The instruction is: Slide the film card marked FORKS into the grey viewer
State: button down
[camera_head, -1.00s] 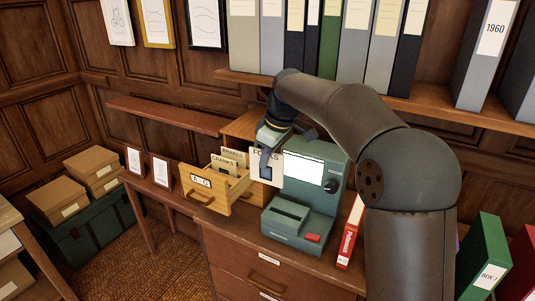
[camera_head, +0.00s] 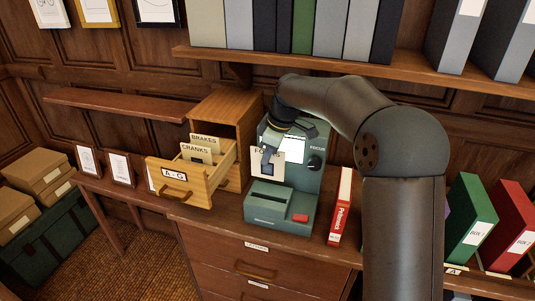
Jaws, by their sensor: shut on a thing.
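The film card marked FORKS (camera_head: 258,173) is a pale card with a dark window, held upright. My gripper (camera_head: 271,155) is shut on its upper part and hides some of the lettering. The grey-green viewer (camera_head: 308,181) stands on the cabinet, with a lit white screen, a dark FOCUS knob and a red button. Its slotted front block (camera_head: 267,207) lies just below the card. The card hangs in front of the screen's lower left; I cannot tell whether its lower edge touches the block.
An open wooden drawer (camera_head: 178,194) labelled A-G, holding cards marked BRAKES (camera_head: 204,142) and CRANKS (camera_head: 194,154), juts out left of the viewer. A red binder (camera_head: 341,207) stands close on the right. A shelf of binders (camera_head: 300,56) runs above my arm.

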jog(key=shift+s+d+f+b, duration=0.1)
jog(key=shift+d+f+b, duration=0.1)
jog(key=shift+f+b, duration=0.35)
notch_tip(320, 180, down, 9)
jog(key=b, duration=0.6)
jog(key=shift+f+b, duration=0.55)
jog(key=shift+f, duration=0.25)
jog(key=c, duration=1.5)
grip_release()
jog(key=shift+r, duration=0.1)
jog(key=v, duration=1.7)
jog(key=shift+d+b, duration=0.15)
jog(key=shift+b, duration=0.15)
jog(key=shift+s, duration=0.1)
